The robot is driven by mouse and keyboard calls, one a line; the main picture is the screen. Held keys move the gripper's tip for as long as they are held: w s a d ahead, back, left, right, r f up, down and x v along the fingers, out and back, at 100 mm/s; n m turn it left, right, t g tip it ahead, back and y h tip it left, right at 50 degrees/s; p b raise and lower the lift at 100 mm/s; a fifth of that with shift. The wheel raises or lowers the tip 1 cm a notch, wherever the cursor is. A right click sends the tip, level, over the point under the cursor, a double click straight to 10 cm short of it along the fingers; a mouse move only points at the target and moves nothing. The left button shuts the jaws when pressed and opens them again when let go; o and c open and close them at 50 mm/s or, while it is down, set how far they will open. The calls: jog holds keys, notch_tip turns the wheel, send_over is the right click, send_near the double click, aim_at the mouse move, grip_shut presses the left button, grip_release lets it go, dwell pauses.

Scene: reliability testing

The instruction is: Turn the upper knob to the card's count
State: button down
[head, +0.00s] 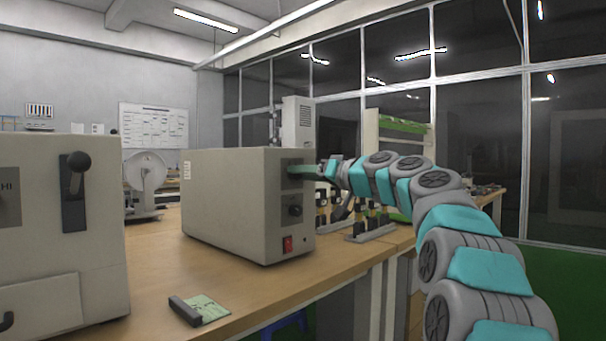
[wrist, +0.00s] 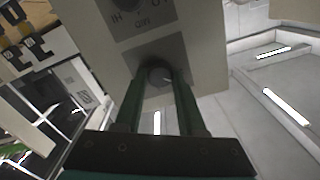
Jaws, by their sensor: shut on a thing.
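The beige instrument box (head: 225,205) stands on the wooden bench. My gripper (head: 292,169) reaches its front face from the right. In the wrist view my two green fingers (wrist: 158,80) are shut on the upper knob (wrist: 158,74), one on each side, in front of a dark grey plate. A small pale mark shows on the knob; its exact setting is unclear. In the head view my gripper hides this knob. The lower black knob (head: 295,210) sits below it, clear of my fingers. The green card (head: 208,309) lies near the bench's front edge; its dark marks are too small to count.
A black bar (head: 185,311) lies at the card's left edge. A red switch (head: 287,244) is low on the box's front. Another beige machine (head: 60,250) with a black lever (head: 76,190) stands at the left. The bench between the two is mostly clear.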

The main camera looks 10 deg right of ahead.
jog(key=shift+d+f+m+p, duration=0.1)
jog(key=shift+m+p, duration=7.25)
jog(key=shift+m, duration=0.25)
jog(key=shift+f, duration=0.1)
jog(key=c, duration=0.5)
grip_release()
jog(key=shift+d, duration=0.1)
jog(key=v, duration=0.7)
jog(key=shift+s+d+b, duration=0.2)
jog(key=shift+s+b, duration=0.05)
jog(key=shift+b, duration=0.2)
